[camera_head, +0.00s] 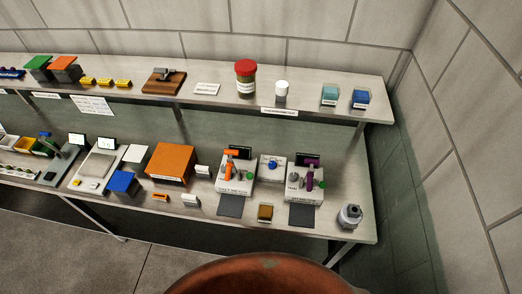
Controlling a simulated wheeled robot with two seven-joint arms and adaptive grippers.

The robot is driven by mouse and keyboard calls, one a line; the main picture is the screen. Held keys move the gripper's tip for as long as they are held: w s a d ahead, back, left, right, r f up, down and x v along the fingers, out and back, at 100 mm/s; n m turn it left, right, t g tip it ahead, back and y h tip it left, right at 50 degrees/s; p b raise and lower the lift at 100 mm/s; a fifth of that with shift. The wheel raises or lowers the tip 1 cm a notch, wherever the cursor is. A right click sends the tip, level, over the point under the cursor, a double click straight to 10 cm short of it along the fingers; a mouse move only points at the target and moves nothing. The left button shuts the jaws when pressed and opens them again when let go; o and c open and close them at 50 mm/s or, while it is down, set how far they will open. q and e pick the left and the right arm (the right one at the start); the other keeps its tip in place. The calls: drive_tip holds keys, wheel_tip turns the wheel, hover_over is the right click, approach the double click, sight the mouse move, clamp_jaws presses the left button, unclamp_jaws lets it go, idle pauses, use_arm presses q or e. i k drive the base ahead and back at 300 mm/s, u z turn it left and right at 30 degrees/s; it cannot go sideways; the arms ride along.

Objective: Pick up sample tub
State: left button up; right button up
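No tub carries a label that I can read as sample tub, so I cannot tell for sure which one it is. A jar with a red lid and a pale label (246,78) stands upright on the upper shelf. A smaller tub with a white lid (282,91) stands upright to its right, behind a label strip. A teal box (330,95) and a blue box (360,98) sit further right on the same shelf. Neither of my grippers is in view.
The upper shelf (221,104) overhangs the back of a lower bench (345,190). An orange box (170,163), two white devices (235,180) (303,184) and a grey round part (350,216) stand on the bench. A large rust-red rounded shape (265,275) fills the bottom centre. A wall closes the right side.

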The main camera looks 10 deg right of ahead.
sight(265, 210)
drive_tip(key=z, duration=1.95)
drive_tip(key=k, duration=0.85)
drive_tip(key=u, duration=1.85)
